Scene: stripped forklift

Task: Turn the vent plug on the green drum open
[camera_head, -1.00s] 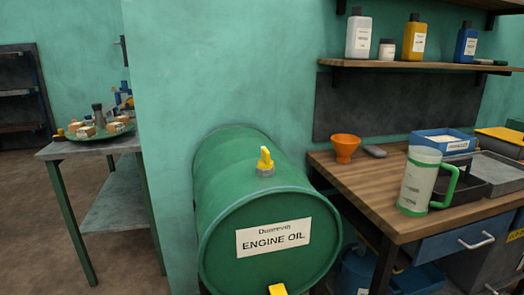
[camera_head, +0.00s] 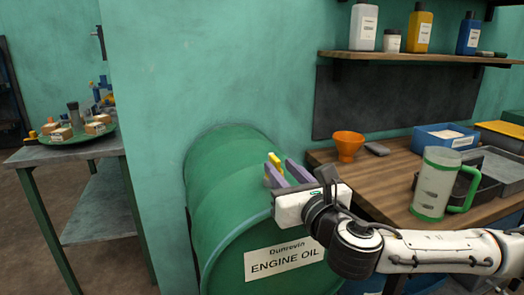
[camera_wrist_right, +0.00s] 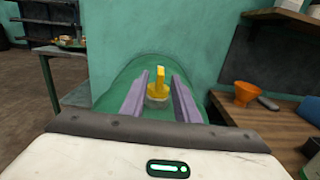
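The green drum (camera_head: 222,212) lies on its side with an "ENGINE OIL" label on its front end. The yellow vent plug (camera_head: 274,160) stands on top of the drum. It also shows in the right wrist view (camera_wrist_right: 160,78), with its narrow handle upright on a grey fitting. My right gripper (camera_head: 282,173) is over the drum top, with its two purple fingers apart. In the right wrist view, the fingers (camera_wrist_right: 159,95) flank the plug with visible gaps on both sides. The gripper hides the plug's base in the head view. My left gripper is not in view.
A wooden bench (camera_head: 395,181) at the right holds an orange funnel (camera_head: 348,146), a clear jug with a green handle (camera_head: 436,185) and trays. My right arm crosses in front of it. A teal wall (camera_head: 150,120) stands behind the drum. A side table (camera_head: 60,153) is at the left.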

